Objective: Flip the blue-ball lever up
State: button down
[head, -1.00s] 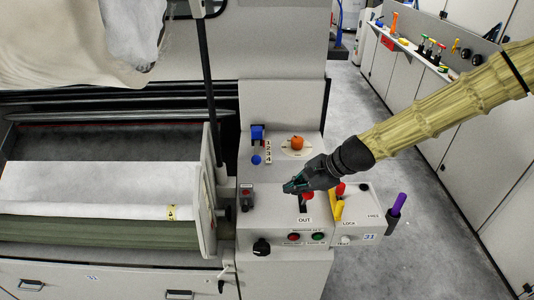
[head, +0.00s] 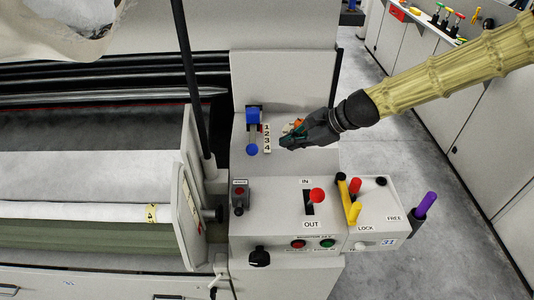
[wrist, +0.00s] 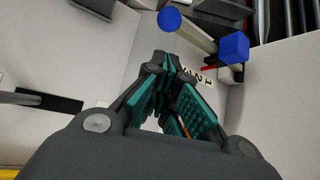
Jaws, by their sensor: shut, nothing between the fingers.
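The blue-ball lever (head: 253,149) is on the upright face of the machine's control console. Its ball hangs at the low end, beside the 4 of a 1-to-4 number strip (head: 267,138), and a blue block (head: 253,116) is at the top. In the wrist view the ball (wrist: 169,19) and the blue block (wrist: 234,47) show beyond the fingers. My gripper (head: 288,143) is shut and empty, to the right of the ball and apart from it. It partly hides the orange knob (head: 292,127).
Below stand a red-ball lever (head: 317,196) in an IN/OUT slot, a yellow-handled lever (head: 353,212), a red-topped switch box (head: 240,197) and a purple handle (head: 427,202). A black post (head: 190,80) rises left of the console.

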jog(key=shift+s+a+r, duration=0.15)
jog(key=shift+a, duration=0.1)
jog(key=shift+p+x, duration=0.65)
jog(key=shift+x, duration=4.3)
jog(key=shift+d, duration=0.1)
jog(key=shift+r, duration=0.1)
